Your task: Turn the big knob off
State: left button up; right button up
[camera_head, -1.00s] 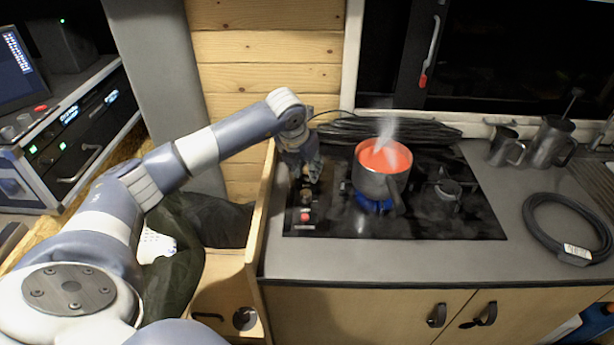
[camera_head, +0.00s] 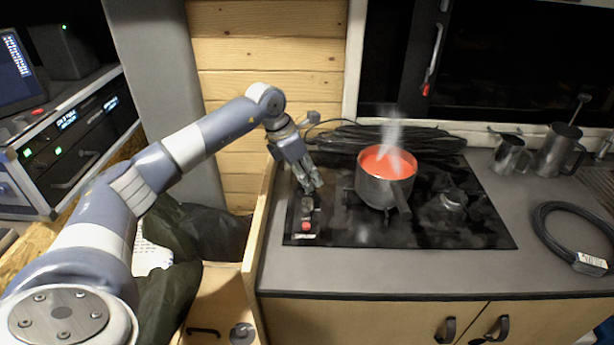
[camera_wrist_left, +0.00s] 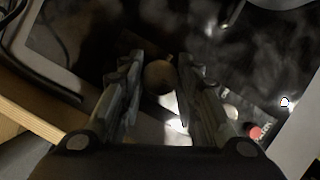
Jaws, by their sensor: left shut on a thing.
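The big knob (camera_wrist_left: 159,77) shows in the left wrist view as a round grey-brown shape between my two fingers. My left gripper (camera_wrist_left: 158,95) is shut on it. In the head view my left gripper (camera_head: 314,188) points down at the left side of the black hob (camera_head: 340,232), and its fingers hide the knob. A smaller knob (camera_head: 307,204) and a red button (camera_head: 306,226) sit nearer the front edge. A steaming pot with red contents (camera_head: 372,190) stands on the hob to the right. No flame shows under it. My right gripper is not in view.
A wooden panel (camera_head: 262,225) rises at the hob's left. A black cable bundle (camera_head: 390,138) lies behind the hob. Metal jugs (camera_head: 508,155) and a coiled black cable (camera_head: 545,222) are on the counter at right. The counter's front strip is clear.

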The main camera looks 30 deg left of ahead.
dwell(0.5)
pick_arm(q)
jog(key=o, duration=1.1)
jog(key=shift+c, duration=0.2)
jog(key=shift+a+r, duration=0.1)
jog(key=shift+r, duration=0.05)
jog(key=v, duration=1.1)
jog(key=shift+s+r, duration=0.15)
jog(key=shift+r, duration=0.2)
jog(key=shift+a, duration=0.15)
